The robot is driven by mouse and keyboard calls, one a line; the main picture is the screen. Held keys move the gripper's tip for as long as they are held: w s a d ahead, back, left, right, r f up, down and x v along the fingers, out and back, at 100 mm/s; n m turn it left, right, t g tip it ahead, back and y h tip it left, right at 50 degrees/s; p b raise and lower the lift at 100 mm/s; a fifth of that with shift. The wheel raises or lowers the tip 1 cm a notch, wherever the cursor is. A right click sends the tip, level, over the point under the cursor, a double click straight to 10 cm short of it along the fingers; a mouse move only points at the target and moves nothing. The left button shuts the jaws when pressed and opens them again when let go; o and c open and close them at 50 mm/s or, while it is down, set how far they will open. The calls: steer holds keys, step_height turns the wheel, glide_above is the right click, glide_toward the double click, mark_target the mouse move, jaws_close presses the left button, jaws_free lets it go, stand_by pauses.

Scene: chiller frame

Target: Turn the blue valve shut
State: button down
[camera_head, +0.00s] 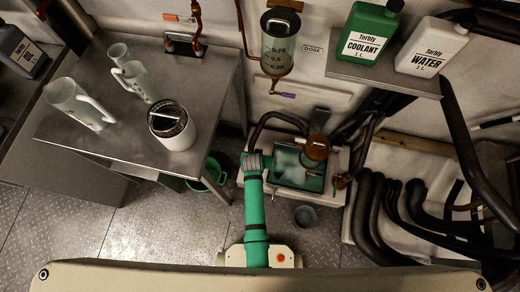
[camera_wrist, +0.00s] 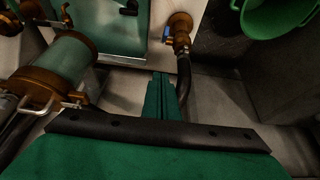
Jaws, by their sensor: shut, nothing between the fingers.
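A small blue valve handle (camera_wrist: 167,34) shows in the wrist view on a brass fitting (camera_wrist: 181,28) at the top, right of centre. A dark hose runs down from this fitting. My gripper (camera_wrist: 161,78) has its green fingers together with nothing between them. The fingertips appear below the blue handle in the picture and apart from it; the depth gap is hard to judge. In the head view my green arm reaches toward the green-topped unit (camera_head: 300,168), and my fingers are hidden. A purple-blue lever (camera_head: 288,95) shows there under the dosing vessel (camera_head: 277,48).
In the wrist view a brass-ended glass cylinder (camera_wrist: 62,70) is at left and a green bucket (camera_wrist: 275,12) at upper right. Dark hoses (camera_head: 385,205) crowd the right. A steel table (camera_head: 110,135) with jugs stands left.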

steer(key=f, duration=0.3)
steer(key=w+f, duration=0.1)
steer(key=f, duration=0.7)
steer(key=shift+w, duration=0.3)
steer(key=shift+s+f, duration=0.15)
steer(key=shift+d, duration=0.1)
steer(key=shift+s, duration=0.1)
steer(key=shift+s+f, duration=0.1)
steer(key=shift+s, duration=0.05)
